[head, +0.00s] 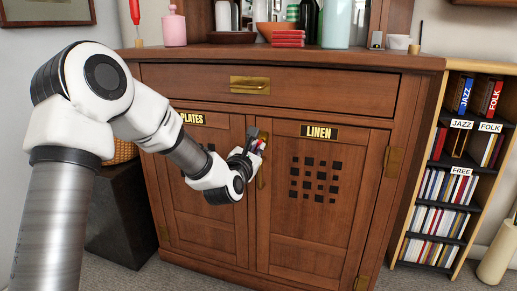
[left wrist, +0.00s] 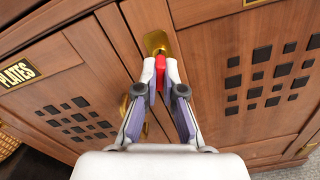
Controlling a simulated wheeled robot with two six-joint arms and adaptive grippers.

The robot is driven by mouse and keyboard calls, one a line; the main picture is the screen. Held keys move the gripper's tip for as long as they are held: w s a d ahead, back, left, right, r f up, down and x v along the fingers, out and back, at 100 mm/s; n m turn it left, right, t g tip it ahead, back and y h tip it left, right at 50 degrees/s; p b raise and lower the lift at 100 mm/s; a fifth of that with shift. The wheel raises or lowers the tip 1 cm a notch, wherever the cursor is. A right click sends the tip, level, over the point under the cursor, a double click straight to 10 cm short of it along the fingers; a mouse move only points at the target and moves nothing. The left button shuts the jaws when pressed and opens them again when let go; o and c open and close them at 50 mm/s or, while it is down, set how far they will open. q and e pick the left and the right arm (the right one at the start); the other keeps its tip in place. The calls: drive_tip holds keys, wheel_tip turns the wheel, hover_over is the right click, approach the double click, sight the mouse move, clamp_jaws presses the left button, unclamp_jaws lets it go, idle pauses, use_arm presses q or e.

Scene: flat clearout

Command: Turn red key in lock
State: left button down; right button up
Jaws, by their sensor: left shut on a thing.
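The red key (left wrist: 160,73) is at the brass lock plate (left wrist: 156,42) on the edge of the cabinet door labelled LINEN (head: 319,132). My left gripper (left wrist: 166,68) is shut on the key, with a fingertip on each side of its red bow. In the head view my left gripper (head: 256,147) is in front of the seam between the two doors. The key's shaft is hidden, so I cannot tell how deep it sits. My right gripper is not in view.
The door labelled PLATES (head: 192,119) is beside it, closed. A drawer with a brass handle (head: 250,85) is above. Bottles and dishes, with a pink bottle (head: 174,27), stand on the cabinet top. A bookshelf (head: 447,165) is at the right.

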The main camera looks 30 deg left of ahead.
use_arm(q)
drive_tip(key=n+b, duration=0.2)
drive_tip(key=n, duration=0.1)
idle(0.4)
drive_tip(key=shift+f+n+b, duration=0.15)
drive_tip(key=shift+n+b, duration=0.45)
drive_tip(key=shift+b, duration=0.05)
drive_tip(key=c, duration=1.2)
unclamp_jaws()
